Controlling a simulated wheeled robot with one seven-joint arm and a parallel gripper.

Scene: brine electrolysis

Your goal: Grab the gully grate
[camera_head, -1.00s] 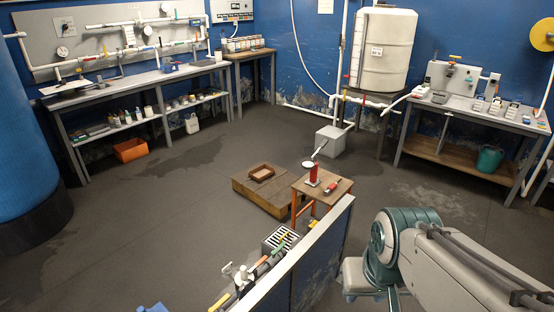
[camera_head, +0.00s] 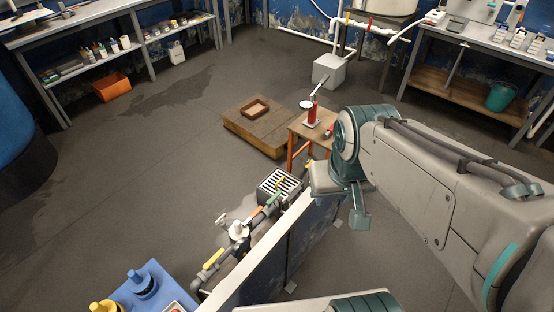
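The gully grate (camera_head: 281,183) is a pale, square, slatted piece with dark slots. It sits low beside a run of pipework, left of a low partition, near the middle of the view. My arm reaches in from the right. What looks like my gripper (camera_head: 357,215), a grey block with a teal finger-like piece, hangs at the arm's far end, right of the grate and apart from it in the picture. Its fingertips do not show clearly, so I cannot tell whether it is open. I see nothing held in it.
The partition (camera_head: 262,252) stands between the grate and my arm. Pipes with a white valve (camera_head: 237,230) run beside the grate. A small table (camera_head: 300,128) with a red item and a wooden platform (camera_head: 243,128) stand behind. A blue container (camera_head: 150,290) is at lower left. The left floor is clear.

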